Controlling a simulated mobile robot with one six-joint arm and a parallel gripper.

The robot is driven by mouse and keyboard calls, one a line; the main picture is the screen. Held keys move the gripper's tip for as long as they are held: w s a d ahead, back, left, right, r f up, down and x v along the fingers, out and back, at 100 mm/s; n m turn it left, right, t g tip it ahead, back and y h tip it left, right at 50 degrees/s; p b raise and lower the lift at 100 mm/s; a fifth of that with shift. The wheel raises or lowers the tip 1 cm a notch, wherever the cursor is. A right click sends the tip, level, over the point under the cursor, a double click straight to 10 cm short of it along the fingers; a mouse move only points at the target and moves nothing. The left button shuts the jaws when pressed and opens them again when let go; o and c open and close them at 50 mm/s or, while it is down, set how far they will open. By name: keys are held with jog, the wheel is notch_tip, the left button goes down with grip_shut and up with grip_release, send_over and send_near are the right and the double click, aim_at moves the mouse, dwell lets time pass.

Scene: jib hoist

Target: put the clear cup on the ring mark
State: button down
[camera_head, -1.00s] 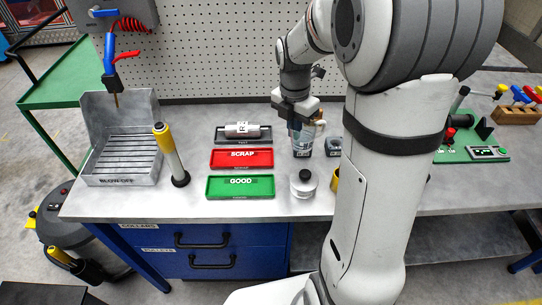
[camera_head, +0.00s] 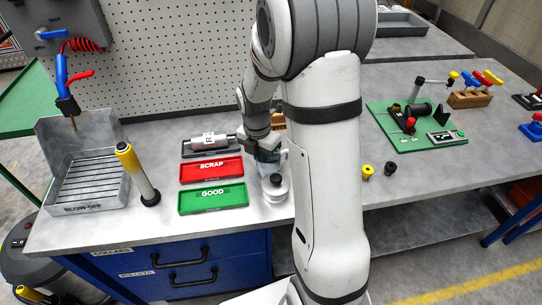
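My gripper (camera_head: 264,148) is over the bench, left of my upright arm link, pointing down behind a white jar with a dark lid. A bluish, see-through vessel (camera_head: 269,162), which looks like the clear cup, shows right at and below the gripper. The fingers are too small and covered to tell whether they are shut on it or only around it. I cannot make out the ring mark; my arm hides part of the bench.
The white jar (camera_head: 275,189) stands close in front of the gripper. Left are a red SCRAP tray (camera_head: 211,169), a green GOOD tray (camera_head: 213,198) and a yellow-topped post (camera_head: 138,173). Right are small yellow (camera_head: 367,173) and black (camera_head: 390,169) parts and a green fixture board (camera_head: 415,127).

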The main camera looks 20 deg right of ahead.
jog(key=c, duration=1.6)
grip_release()
jog(key=shift+f, duration=0.1)
